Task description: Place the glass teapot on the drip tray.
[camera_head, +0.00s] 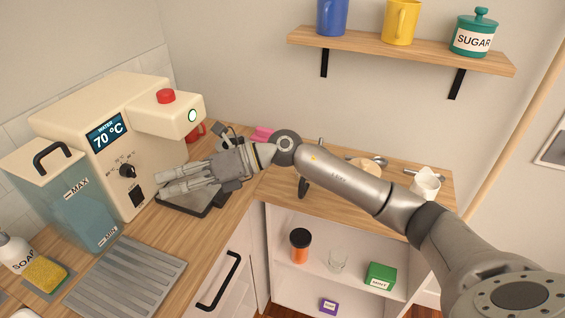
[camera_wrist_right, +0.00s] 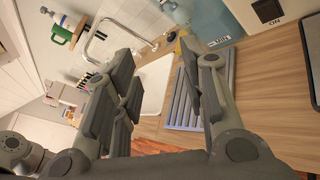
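The drip tray (camera_head: 208,206) is a dark-rimmed tray on the counter below the spout of the cream water dispenser (camera_head: 150,165). My right gripper (camera_head: 163,187) is over the tray and partly covers it. In the wrist view the right gripper (camera_wrist_right: 158,65) has its fingers apart with nothing between them. I cannot clearly see the glass teapot. A dark curved piece (camera_head: 304,187) and a small metal tip show below and above my right forearm; they may be its handle and lid, with the rest hidden. My left gripper is not in view.
A blue water tank (camera_head: 75,205), a grey ribbed mat (camera_head: 125,280) and a sponge (camera_head: 45,272) are at the left. A white cup (camera_head: 426,184) stands at the right counter end. A wall shelf (camera_head: 400,50) holds mugs and a sugar jar. The open cabinet below holds jars and boxes.

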